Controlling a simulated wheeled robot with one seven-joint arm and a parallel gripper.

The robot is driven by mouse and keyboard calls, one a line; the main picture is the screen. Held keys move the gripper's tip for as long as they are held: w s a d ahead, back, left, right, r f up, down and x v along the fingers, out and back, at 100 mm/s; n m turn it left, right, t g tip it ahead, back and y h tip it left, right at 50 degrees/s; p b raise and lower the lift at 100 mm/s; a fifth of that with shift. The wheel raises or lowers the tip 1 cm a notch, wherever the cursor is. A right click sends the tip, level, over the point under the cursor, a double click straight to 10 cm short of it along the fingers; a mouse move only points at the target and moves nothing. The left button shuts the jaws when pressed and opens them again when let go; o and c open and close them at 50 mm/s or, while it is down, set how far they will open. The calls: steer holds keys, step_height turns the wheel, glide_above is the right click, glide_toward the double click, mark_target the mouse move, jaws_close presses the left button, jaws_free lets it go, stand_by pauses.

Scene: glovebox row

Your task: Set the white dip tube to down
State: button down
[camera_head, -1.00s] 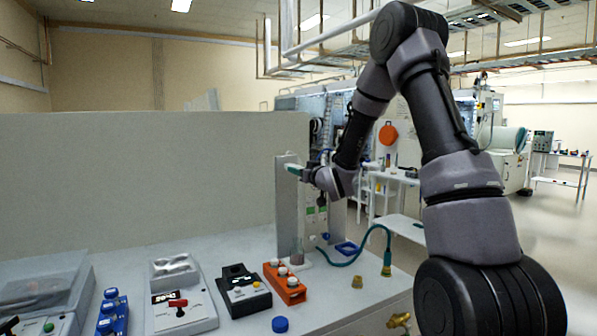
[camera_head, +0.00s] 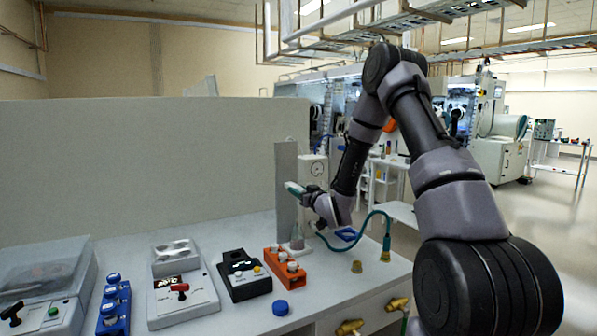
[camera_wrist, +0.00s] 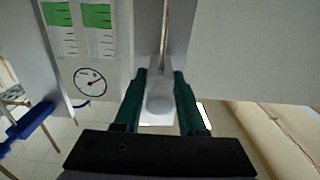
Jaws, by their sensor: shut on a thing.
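My gripper (camera_wrist: 160,105) has teal fingers, which are shut on the white dip tube's block (camera_wrist: 160,98) in the wrist view. A thin metallic rod (camera_wrist: 165,40) runs from the block to the top of that view. In the head view my gripper (camera_head: 294,188) is at the grey upright plate (camera_head: 285,165), above a small clear flask (camera_head: 297,240). There the dip tube is mostly hidden by the gripper, and I cannot tell whether its lower end is inside the flask.
A white panel with a round gauge (camera_wrist: 90,82) and green-marked scales (camera_wrist: 98,18) stands beside the tube. An orange block (camera_head: 287,268), a black device (camera_head: 243,275) and a blue cap (camera_head: 281,308) sit on the bench. A green hose (camera_head: 375,214) curves at the right.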

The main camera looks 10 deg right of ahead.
step_height(320, 180, down, 8)
steer(key=shift+f, duration=0.25)
steer(key=c, duration=0.6)
jaws_free()
steer(key=shift+c, duration=0.2)
steer(key=shift+r, duration=0.1)
steer(key=v, duration=1)
steer(key=shift+s, duration=0.4)
steer(key=shift+d, duration=0.1)
